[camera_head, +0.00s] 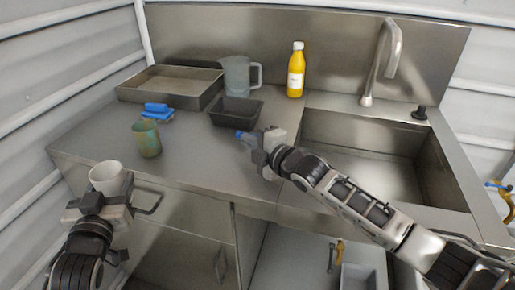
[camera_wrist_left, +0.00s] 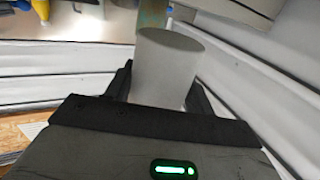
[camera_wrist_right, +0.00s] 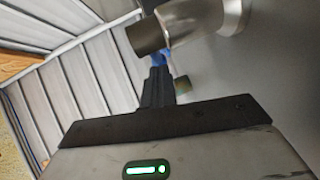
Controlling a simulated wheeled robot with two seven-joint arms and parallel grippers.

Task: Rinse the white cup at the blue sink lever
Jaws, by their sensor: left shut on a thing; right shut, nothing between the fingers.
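The white cup (camera_head: 108,178) is upright between the fingers of my left gripper (camera_head: 104,200), in front of the counter at the left. It also shows in the left wrist view (camera_wrist_left: 167,68), with its lower part hidden by the gripper. My right gripper (camera_head: 262,150) is shut and empty over the counter, left of the sink (camera_head: 365,155). A small blue piece (camera_head: 242,135) shows right at its tip; I cannot tell whether they touch. A blue lever-like handle (camera_head: 497,185) on a yellow fitting is at the right edge.
A greenish cup (camera_head: 147,140), a blue sponge (camera_head: 157,111), a dark tray (camera_head: 235,112), a grey jug (camera_head: 238,76) and a yellow bottle (camera_head: 296,72) stand on the counter. A steel tray (camera_head: 170,85) is at the back left. The tall faucet (camera_head: 388,50) rises behind the sink.

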